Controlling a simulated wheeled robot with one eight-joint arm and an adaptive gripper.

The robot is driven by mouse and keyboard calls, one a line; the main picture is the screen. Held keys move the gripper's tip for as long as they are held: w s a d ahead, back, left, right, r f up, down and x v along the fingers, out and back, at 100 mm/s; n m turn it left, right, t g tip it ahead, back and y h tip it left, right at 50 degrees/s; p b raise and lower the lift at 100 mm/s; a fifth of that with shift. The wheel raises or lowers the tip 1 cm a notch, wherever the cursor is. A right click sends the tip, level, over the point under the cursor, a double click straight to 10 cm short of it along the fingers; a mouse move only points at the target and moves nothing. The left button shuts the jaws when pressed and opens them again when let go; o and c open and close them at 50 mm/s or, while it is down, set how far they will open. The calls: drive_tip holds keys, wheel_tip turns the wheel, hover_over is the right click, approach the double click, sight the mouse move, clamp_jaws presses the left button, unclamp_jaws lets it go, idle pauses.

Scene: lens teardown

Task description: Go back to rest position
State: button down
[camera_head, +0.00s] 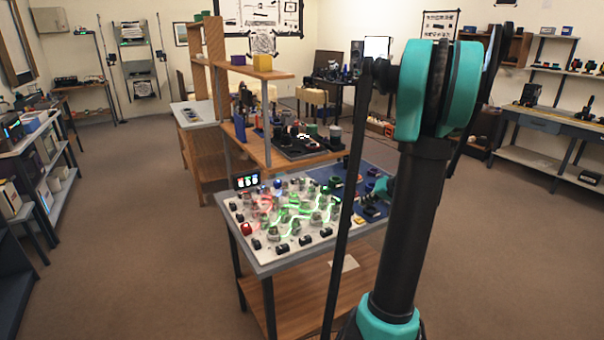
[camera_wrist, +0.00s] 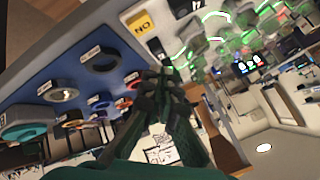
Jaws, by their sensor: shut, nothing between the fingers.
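My gripper (camera_wrist: 160,78) shows in the wrist view with its dark fingers closed together and nothing held. It points toward the worktable, close to the border between the blue mat (camera_wrist: 75,68) and the white board (camera_wrist: 177,18). In the head view my arm stands upright at the right of the table and hides most of my gripper. The white board (camera_head: 238,213) carries several round grey posts with green lit paths and a few red ones. The blue mat (camera_head: 352,176) lies at its right with small parts on it. In the wrist view the mat holds several labelled rings (camera_wrist: 60,94).
A wooden shelf (camera_head: 258,152) with dark trays and small parts stands over the table's back edge. A small display (camera_head: 246,181) sits at the board's back left. A yellow block (camera_wrist: 143,22) is on the table. Open carpet (camera_head: 120,230) lies left; benches (camera_head: 548,121) stand right.

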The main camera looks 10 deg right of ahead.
drive_tip(key=s+a+f+n+g+h, duration=0.2)
drive_tip(key=s+a+f, duration=0.1)
drive_tip(key=s+a, duration=0.6)
drive_tip(key=s+a+f+n+g+h, duration=0.1)
drive_tip(key=s+a+f, duration=0.1)
drive_tip(key=s+a, duration=0.8)
drive_tip(key=s, duration=0.6)
drive_tip(key=shift+s+f+n+g+h, duration=0.4)
